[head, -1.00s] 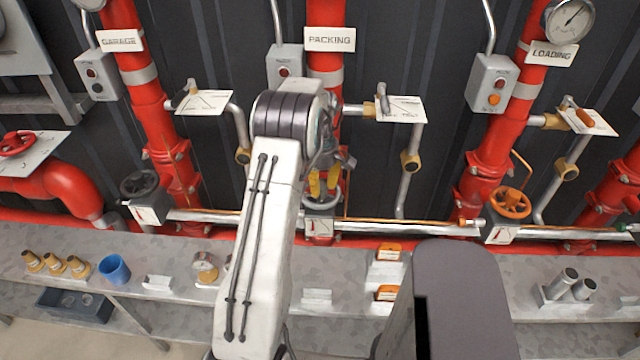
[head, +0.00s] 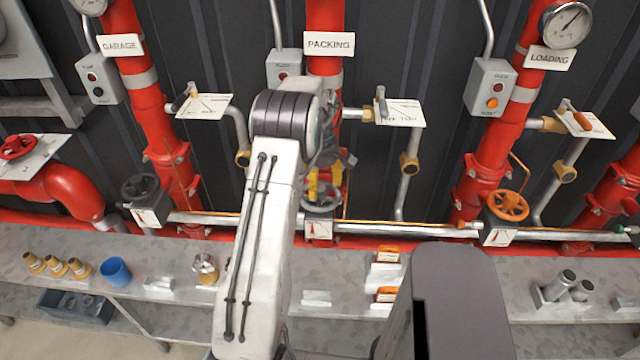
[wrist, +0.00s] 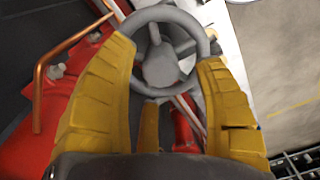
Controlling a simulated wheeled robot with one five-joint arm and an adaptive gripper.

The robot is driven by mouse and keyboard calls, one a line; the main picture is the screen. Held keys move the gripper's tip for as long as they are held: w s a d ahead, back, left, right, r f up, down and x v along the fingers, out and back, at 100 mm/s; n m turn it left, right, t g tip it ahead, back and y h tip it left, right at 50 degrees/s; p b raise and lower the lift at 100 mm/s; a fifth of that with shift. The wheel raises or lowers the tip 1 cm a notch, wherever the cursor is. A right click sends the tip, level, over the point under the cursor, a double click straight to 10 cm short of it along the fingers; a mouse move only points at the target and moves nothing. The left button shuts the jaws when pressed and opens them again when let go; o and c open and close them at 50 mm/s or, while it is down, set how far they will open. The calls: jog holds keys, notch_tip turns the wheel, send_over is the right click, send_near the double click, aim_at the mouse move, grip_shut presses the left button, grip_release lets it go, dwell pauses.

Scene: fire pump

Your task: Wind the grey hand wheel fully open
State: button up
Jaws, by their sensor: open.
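The grey hand wheel (head: 321,208) sits on a valve of the low silver pipe, below the PACKING sign, partly hidden by my gripper (head: 321,188). In the wrist view the grey hand wheel (wrist: 160,68) fills the upper middle, with its round hub and spokes showing. My gripper (wrist: 165,52) has its yellow fingers spread apart, one on each side of the wheel. The fingertips lie at or close over the rim; I cannot tell whether they touch it. A small label plate (head: 319,229) with a red mark is just below the wheel.
A dark wheel (head: 139,187) is at the left and an orange wheel (head: 508,205) at the right. Red pipes (head: 488,150) rise behind. A metal bench (head: 345,265) below holds a blue cup (head: 115,271) and brass fittings (head: 56,264). A copper rod (wrist: 40,95) runs beside my left finger.

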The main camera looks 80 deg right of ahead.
aim_at(320, 187)
jog(key=shift+r+p, duration=1.75)
jog(key=shift+r, duration=1)
jog(key=shift+w, duration=0.1)
